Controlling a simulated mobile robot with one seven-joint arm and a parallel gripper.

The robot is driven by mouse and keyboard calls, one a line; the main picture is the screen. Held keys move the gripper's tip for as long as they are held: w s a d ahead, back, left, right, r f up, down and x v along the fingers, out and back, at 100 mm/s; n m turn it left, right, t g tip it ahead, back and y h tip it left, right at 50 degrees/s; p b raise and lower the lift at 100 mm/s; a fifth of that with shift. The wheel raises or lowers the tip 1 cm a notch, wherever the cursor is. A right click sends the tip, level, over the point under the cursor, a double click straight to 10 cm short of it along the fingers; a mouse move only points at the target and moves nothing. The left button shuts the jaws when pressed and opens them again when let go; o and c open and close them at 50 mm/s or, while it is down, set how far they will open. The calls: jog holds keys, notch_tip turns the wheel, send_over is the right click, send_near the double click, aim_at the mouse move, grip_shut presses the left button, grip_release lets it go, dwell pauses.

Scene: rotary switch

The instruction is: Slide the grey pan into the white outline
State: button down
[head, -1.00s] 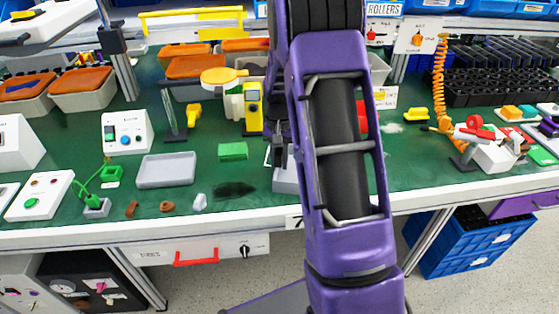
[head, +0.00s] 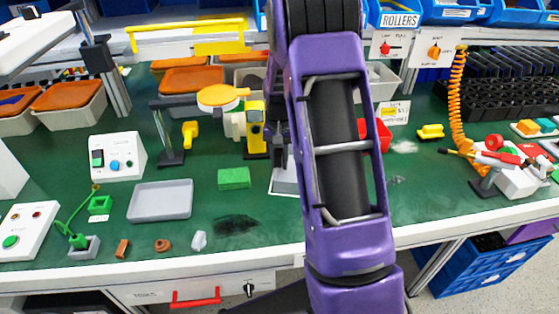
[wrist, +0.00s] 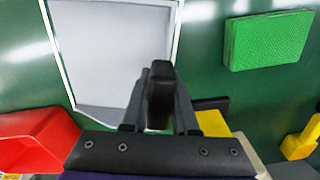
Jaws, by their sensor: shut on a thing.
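The grey pan (wrist: 115,45) lies flat on the green bench and fills much of the upper left of the wrist view. White outline lines (wrist: 56,50) run along its left and right sides; its far end is cut off by the frame. In the head view only a strip of the pan (head: 284,180) shows beside my arm. My gripper (wrist: 160,90) is shut on a dark upright part at the pan's near end, apparently its handle. My fingers hide part of the pan's near edge.
A green sponge (head: 234,178) lies left of the pan, and a red bin (head: 376,135) stands to the right. A yellow device (head: 255,128) stands behind. A grey tray (head: 161,200) and a dark smear (head: 235,224) lie nearer the front left.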

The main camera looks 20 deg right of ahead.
jog(key=shift+w, duration=0.2)
jog(key=c, duration=0.6)
grip_release()
notch_tip(320, 180, up, 18)
jog(key=p, duration=0.2)
jog(key=shift+f+p, duration=0.25)
jog(key=shift+p, duration=0.05)
jog(key=shift+s+f, duration=0.1)
jog(key=shift+s, duration=0.05)
